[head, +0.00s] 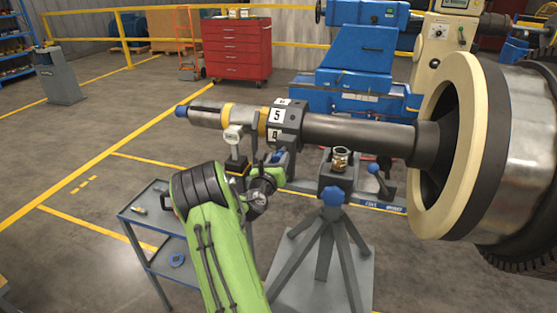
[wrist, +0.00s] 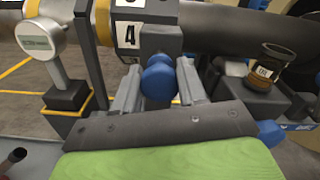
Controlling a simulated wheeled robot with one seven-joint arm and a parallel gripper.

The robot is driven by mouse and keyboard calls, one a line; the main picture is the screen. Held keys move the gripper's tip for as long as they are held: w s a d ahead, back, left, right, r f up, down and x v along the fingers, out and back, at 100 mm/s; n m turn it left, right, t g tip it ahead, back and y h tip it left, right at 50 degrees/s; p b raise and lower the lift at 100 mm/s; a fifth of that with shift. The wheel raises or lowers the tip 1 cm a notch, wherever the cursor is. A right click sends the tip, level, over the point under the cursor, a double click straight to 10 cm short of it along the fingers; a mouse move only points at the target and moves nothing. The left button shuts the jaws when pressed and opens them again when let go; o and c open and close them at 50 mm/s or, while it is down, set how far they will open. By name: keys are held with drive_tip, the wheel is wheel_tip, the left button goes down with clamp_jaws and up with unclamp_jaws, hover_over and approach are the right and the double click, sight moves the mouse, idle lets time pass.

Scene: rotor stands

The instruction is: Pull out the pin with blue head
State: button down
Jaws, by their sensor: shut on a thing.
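The pin with the blue head (wrist: 158,82) shows in the wrist view just under the numbered ring (wrist: 143,30), whose face carries a 4. My gripper (wrist: 160,88) has one finger on each side of the blue head and is shut on it. In the head view my gripper (head: 277,170) is below the numbered ring (head: 286,122) on the rotor shaft (head: 355,134). The blue head is mostly hidden there by my wrist. The shank of the pin is not visible, so I cannot tell how deep it sits in the ring.
A dial gauge (wrist: 35,37) stands close left of my gripper. A jar (wrist: 270,67) sits on the stand at the right. A blue-handled lever (head: 374,169) and a tripod with a blue knob (head: 332,196) are to the right. A grey cart (head: 140,222) stands left.

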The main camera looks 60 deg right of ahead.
drive_tip(key=c, duration=0.6)
unclamp_jaws()
drive_tip(key=shift+a, duration=0.2)
drive_tip(key=a+b, duration=0.1)
drive_tip(key=a, duration=0.4)
drive_tip(key=s+a, duration=0.1)
drive_tip(key=a, duration=0.4)
drive_tip(key=s+a+b, duration=0.1)
drive_tip(key=a, duration=0.4)
drive_tip(key=shift+s+a+b, duration=0.25)
drive_tip(key=shift+a+b, duration=0.05)
